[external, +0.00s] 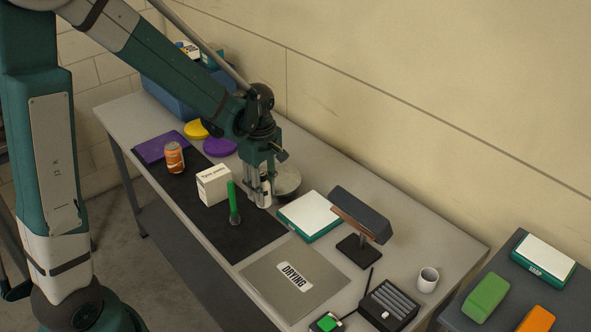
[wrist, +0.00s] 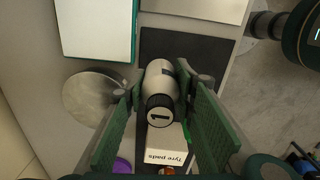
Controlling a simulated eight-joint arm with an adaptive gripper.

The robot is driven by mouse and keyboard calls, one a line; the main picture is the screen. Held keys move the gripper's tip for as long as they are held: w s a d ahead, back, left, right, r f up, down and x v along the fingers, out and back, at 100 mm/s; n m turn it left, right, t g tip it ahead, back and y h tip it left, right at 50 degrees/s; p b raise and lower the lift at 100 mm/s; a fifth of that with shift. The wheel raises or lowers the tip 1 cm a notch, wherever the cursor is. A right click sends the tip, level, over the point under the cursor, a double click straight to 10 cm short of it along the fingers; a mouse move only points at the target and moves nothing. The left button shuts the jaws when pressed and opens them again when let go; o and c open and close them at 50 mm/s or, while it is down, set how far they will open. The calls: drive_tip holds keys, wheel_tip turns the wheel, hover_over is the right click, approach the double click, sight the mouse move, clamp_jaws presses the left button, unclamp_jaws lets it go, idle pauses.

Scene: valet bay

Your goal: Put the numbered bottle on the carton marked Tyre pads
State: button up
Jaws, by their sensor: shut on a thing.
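The numbered bottle (wrist: 160,85) is white with a black cap marked 1, seen between my gripper's fingers in the wrist view. In the external view the bottle (external: 265,196) shows between the fingertips, beside the round metal plate. My gripper (external: 262,190) is shut on it, pointing down over the back edge of the black mat. The white carton marked Tyre pads (external: 214,185) stands on the mat to the left of the bottle; it also shows in the wrist view (wrist: 165,157), below the bottle. I cannot tell whether the bottle touches the table.
A green-handled brush (external: 233,200) stands close in front of the bottle. The front of the black mat (external: 215,226) is clear.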

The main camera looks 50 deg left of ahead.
drive_tip(key=a+r, duration=0.6)
drive_tip(key=a, duration=0.6)
wheel_tip(320, 180, up, 5)
hover_over(213, 173)
drive_tip(key=shift+f+n, duration=0.1)
drive_tip(key=shift+n, duration=0.2)
drive_tip(key=shift+f, duration=2.95)
drive_tip(key=shift+f, duration=2.05)
drive_tip(key=shift+f, duration=0.2)
drive_tip(key=o, duration=1)
drive_tip(key=shift+c, duration=0.2)
